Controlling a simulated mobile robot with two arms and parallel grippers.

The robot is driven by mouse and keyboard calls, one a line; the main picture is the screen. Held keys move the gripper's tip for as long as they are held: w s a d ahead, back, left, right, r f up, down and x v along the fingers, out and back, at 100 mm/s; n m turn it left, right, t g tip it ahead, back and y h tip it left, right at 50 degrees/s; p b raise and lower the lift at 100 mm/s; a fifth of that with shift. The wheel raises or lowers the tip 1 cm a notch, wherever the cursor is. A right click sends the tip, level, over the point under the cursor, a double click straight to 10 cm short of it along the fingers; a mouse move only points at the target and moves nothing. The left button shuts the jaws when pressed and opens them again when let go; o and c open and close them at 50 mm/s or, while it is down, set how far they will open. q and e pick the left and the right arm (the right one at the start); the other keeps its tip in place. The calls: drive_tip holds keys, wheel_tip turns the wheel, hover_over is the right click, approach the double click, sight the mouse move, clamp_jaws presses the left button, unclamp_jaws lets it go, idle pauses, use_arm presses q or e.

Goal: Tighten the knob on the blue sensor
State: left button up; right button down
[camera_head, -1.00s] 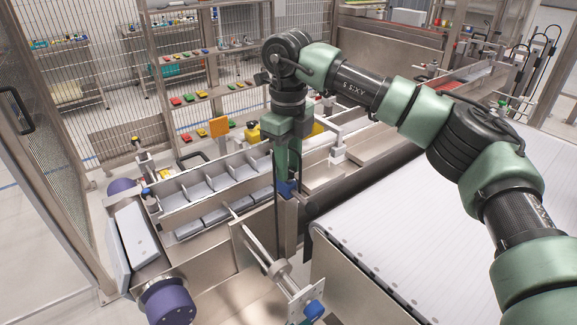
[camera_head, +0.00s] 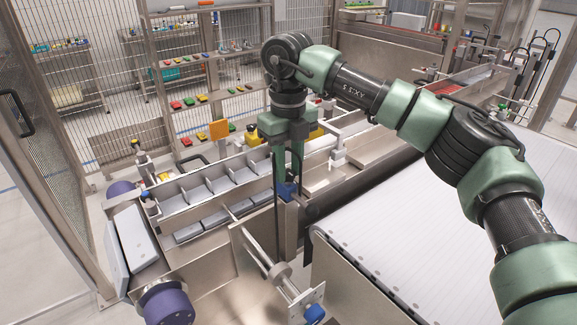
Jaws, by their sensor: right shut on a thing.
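The fingers are shut on the knob at the sensor. The knob itself is mostly hidden between the fingertips, so its outline is unclear. My left gripper is out of view.
A white conveyor belt (camera_head: 430,215) lies to the right. Metal trays with grey compartments (camera_head: 215,192) lie to the left. A bracket with a blue cap (camera_head: 314,313) stands in front, and an orange plate (camera_head: 218,130) stands behind.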

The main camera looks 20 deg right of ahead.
sight(288, 172)
drive_tip(key=c, duration=1.1)
unclamp_jaws()
wheel_tip(288, 172, up, 8)
drive_tip(key=shift+b, duration=0.5)
